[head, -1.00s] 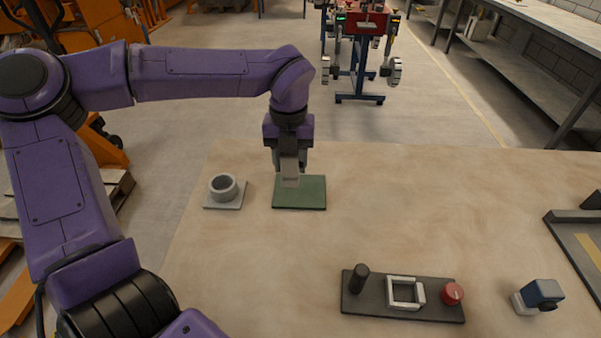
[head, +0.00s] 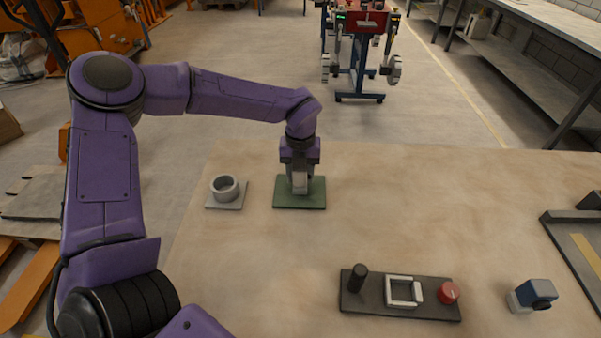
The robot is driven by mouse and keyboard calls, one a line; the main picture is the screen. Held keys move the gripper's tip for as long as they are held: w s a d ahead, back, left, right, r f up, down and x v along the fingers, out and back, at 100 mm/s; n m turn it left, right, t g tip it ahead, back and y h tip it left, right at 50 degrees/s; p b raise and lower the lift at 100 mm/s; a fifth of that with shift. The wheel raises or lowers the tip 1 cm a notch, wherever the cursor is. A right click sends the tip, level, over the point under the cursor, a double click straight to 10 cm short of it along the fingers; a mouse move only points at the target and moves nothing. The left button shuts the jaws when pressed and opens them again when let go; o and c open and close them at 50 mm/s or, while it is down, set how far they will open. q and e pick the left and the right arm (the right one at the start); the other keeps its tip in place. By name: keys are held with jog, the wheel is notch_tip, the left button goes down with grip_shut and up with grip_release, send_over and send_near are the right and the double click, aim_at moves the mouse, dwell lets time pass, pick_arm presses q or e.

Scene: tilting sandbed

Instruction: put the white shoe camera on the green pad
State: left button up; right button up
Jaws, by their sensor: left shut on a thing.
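My left gripper (head: 300,188) points down over the green pad (head: 314,204), towards its rear left part. It is shut on a small pale thing, which the fingers mostly hide. I cannot tell from this view whether it is the white shoe camera, or whether it touches the pad. The pad is a flat green square near the back of the table. A blue camera (head: 537,291) with a dark lens and a pale shoe stands at the front right, far from the gripper. My right gripper is not in view.
A grey plate with a ring (head: 225,189) lies just left of the pad. A dark base (head: 378,308) with a black post, white square frame and red knob lies at the front. A dark tray (head: 573,240) is at the right edge. The table's middle is clear.

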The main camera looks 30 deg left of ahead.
pick_arm(q)
jog(key=o, duration=1.2)
jog(key=shift+f, duration=0.1)
jog(key=shift+c, duration=0.2)
notch_tip(320, 180, up, 12)
jog(key=shift+r, duration=0.2)
